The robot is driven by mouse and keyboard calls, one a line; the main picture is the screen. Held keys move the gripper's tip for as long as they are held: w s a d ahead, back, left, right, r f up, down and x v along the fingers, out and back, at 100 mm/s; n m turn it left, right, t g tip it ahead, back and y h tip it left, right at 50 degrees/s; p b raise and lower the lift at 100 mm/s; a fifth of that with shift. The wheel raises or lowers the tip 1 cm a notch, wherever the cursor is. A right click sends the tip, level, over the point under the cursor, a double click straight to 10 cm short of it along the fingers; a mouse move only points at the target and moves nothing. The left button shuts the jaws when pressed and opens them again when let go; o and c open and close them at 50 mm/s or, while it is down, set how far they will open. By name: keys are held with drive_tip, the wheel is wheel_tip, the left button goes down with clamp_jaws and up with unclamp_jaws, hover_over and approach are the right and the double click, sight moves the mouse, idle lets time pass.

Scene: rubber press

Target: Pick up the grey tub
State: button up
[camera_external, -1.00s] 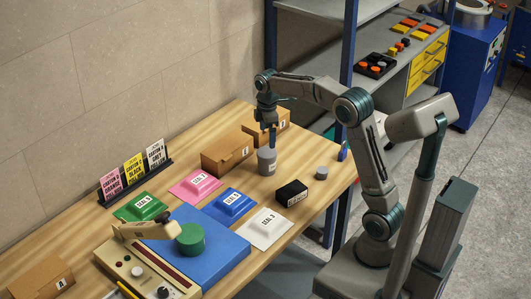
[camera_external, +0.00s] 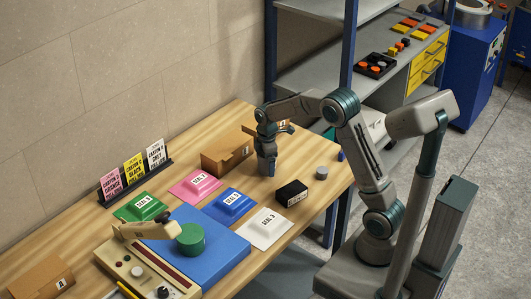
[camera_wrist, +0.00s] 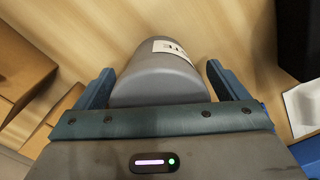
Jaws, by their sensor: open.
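The grey tub (camera_wrist: 158,80) stands on the wooden table, between the two spread fingers of my gripper (camera_wrist: 158,90) in the wrist view. It is a rounded grey container with a white label, only partly readable. The fingers are open, with a gap visible on each side of the tub. In the external view, my gripper (camera_external: 267,160) is low over the tub (camera_external: 266,168) and hides most of it.
A cardboard box (camera_external: 226,156) stands close to the left of the tub. A black labelled block (camera_external: 292,192) and a small grey cylinder (camera_external: 321,173) are to the right. Pink (camera_external: 196,185), blue (camera_external: 230,205) and white (camera_external: 264,228) pads lie nearer the front.

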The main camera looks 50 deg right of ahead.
drive_tip(key=c, duration=1.3)
drive_tip(key=shift+r, duration=0.1)
